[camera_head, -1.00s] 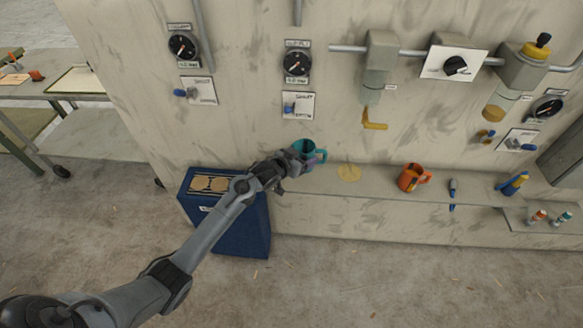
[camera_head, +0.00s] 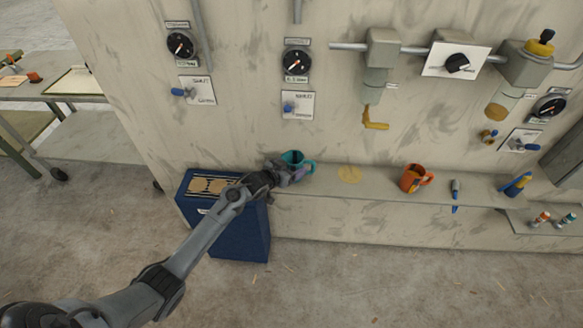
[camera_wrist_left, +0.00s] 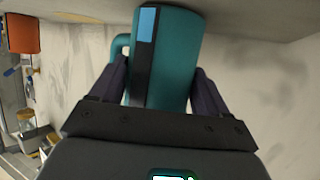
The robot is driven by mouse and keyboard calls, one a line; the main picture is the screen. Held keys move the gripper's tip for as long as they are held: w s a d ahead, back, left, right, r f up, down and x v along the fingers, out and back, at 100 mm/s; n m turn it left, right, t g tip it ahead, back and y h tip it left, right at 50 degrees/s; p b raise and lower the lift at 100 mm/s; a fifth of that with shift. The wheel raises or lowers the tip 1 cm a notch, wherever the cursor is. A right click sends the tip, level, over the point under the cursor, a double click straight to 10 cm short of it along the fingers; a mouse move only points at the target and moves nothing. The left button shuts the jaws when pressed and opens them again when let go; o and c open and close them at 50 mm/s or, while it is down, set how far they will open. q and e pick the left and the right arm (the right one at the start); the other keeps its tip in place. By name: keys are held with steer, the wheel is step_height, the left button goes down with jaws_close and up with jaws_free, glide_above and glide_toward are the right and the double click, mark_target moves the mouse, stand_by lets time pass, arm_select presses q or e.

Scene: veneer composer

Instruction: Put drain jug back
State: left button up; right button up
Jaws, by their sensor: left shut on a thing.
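A teal jug (camera_head: 293,157) is at the left end of the wall ledge (camera_head: 330,185) in the head view. My left gripper (camera_head: 284,173) is shut on it. In the wrist view the teal jug (camera_wrist_left: 178,50) fills the space between the two dark fingers, with its handle to the left and a dark stripe with a light blue patch along its side. I cannot tell whether its base touches the ledge. An orange jug (camera_head: 411,180) stands farther right on the ledge and shows at the left edge of the wrist view (camera_wrist_left: 22,35). My right gripper is out of view.
A blue bin (camera_head: 240,230) with slots on top stands beside the ledge's left end, under my arm. A yellowish stain (camera_head: 349,174) marks the ledge between the jugs. A yellow drain spout (camera_head: 375,125) hangs above. Small bottles (camera_head: 541,218) sit at the right.

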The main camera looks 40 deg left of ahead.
arm_select(q)
steer(key=shift+f, duration=0.1)
steer(key=o, duration=1.2)
steer(key=shift+s+r, duration=0.15)
steer(key=shift+r, duration=0.1)
steer(key=p+v, duration=0.4)
steer(key=v, duration=0.7)
steer(key=s+d+m+g, duration=0.1)
steer(key=s+d+g, duration=0.4)
steer(key=s+d, duration=0.5)
steer(key=s+d+m+g, duration=0.1)
steer(key=s+d+g, duration=0.4)
steer(key=s+d, duration=0.5)
steer(key=s, duration=0.8)
steer(key=shift+d+f, duration=0.15)
steer(key=shift+f, duration=0.1)
